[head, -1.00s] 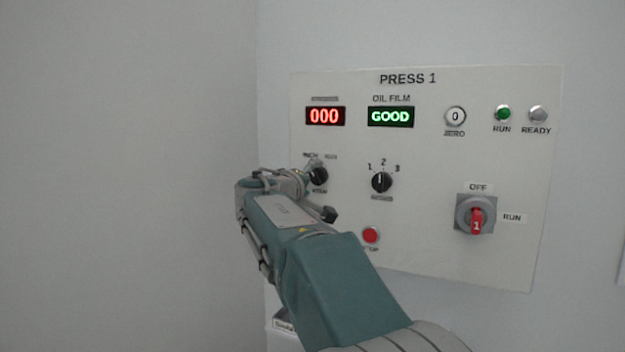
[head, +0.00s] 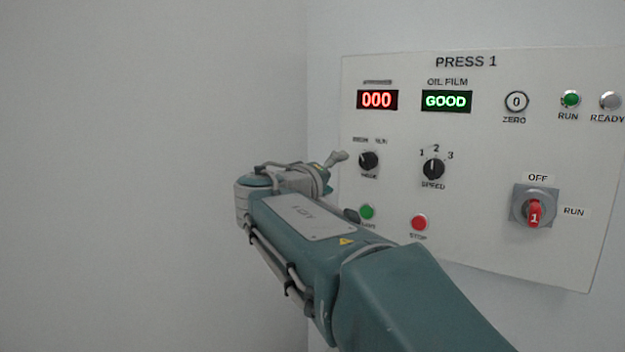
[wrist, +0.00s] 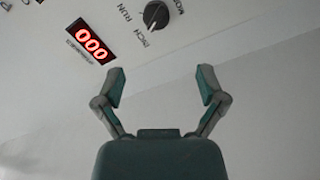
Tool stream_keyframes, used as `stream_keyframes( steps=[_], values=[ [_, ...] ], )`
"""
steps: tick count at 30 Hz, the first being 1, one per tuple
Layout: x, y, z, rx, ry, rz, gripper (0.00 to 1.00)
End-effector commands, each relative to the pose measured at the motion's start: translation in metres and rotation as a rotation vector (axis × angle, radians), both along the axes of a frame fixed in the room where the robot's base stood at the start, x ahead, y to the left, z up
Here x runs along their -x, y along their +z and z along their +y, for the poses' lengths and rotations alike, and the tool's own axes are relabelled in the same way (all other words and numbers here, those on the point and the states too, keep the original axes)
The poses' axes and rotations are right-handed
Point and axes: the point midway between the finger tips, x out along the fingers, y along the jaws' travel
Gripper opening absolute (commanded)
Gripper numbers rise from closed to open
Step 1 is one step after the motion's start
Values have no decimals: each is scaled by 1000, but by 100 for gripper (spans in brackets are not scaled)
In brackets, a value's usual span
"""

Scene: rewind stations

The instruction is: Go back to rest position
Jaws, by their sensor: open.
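My gripper (wrist: 160,88) is open and empty in the wrist view, its two fingers spread apart in front of the panel. In the head view my gripper (head: 337,160) is small and partly hidden, left of the mode knob (head: 369,161), and apart from it as far as I can see. The PRESS 1 panel (head: 480,200) is on the wall at the right. The mode knob also shows in the wrist view (wrist: 156,15), above the fingers, not between them.
The red display (head: 377,100) reads 000 and the green display (head: 446,101) reads GOOD. The speed knob (head: 433,169) points near 2. A green button (head: 367,212), a red stop button (head: 419,222) and a red switch (head: 535,213) are on the panel. The wall at left is bare.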

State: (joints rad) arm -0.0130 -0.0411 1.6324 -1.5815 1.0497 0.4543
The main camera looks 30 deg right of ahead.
Motion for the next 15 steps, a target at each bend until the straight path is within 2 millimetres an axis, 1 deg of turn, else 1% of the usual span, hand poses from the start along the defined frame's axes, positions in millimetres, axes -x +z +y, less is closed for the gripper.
stream_keyframes(
  steps=[5, 8, 11, 12, 14, 15],
  values=[
    [1, -1, 0, -5, 0, 2, 90],
    [11, -13, 0, -57, 5, 23, 90],
    [35, -42, 4, -178, 17, 70, 90],
    [47, -58, 7, -241, 25, 93, 90],
    [65, -81, 13, -335, 38, 127, 90],
    [77, -97, 18, -397, 48, 150, 90]
  ],
)
